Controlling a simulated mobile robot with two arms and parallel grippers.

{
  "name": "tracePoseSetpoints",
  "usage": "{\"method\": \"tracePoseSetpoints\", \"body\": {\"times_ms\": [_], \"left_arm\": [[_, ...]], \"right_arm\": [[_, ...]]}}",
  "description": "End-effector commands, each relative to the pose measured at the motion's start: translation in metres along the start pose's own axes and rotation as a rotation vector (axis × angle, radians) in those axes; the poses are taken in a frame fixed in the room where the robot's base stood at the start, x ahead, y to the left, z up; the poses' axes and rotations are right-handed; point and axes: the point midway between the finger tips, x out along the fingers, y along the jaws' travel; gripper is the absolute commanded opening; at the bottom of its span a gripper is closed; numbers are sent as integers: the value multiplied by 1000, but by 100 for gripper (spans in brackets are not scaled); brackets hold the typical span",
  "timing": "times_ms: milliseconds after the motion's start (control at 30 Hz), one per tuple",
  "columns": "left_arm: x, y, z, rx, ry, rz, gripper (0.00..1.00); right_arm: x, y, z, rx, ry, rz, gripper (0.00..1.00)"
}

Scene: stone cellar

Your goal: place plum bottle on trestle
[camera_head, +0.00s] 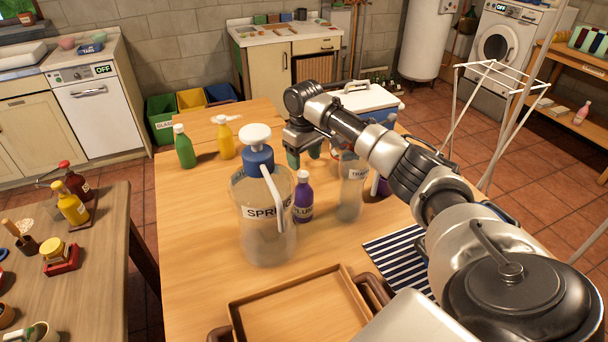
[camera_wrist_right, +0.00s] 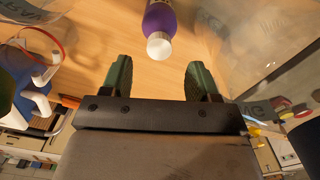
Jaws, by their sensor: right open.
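The plum bottle (camera_head: 303,203) is purple with a white cap and a label reading "PLUM". It stands upright on the large wooden table (camera_head: 190,250), between two clear containers. My right gripper (camera_head: 304,154) is above and behind it, open, with nothing between its green fingers. In the right wrist view, the bottle (camera_wrist_right: 160,22) shows its white cap just beyond the gap between the fingertips (camera_wrist_right: 158,75), apart from them. Another wooden table (camera_head: 90,255) stands at the left; I cannot tell which table is the trestle. My left gripper is not in view.
A big clear "SPRING" pump jar (camera_head: 265,225) stands close left of the plum bottle. A clear bottle (camera_head: 351,190) stands close right. A wooden tray (camera_head: 300,310) and striped cloth (camera_head: 400,258) lie in front. Green (camera_head: 184,147) and yellow (camera_head: 223,138) bottles stand behind left.

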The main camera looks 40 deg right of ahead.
Motion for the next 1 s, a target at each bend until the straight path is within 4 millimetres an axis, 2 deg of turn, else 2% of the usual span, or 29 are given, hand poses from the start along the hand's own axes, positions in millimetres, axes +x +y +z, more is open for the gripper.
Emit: {"method": "tracePoseSetpoints", "body": {"times_ms": [133, 333, 1000], "left_arm": [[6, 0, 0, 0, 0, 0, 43], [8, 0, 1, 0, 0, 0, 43], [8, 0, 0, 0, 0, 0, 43]], "right_arm": [[-26, 0, -1, 0, 4, 0, 60], [-43, 0, 0, 1, 0, 0, 60], [-44, 0, 0, 0, -1, 0, 60]]}}
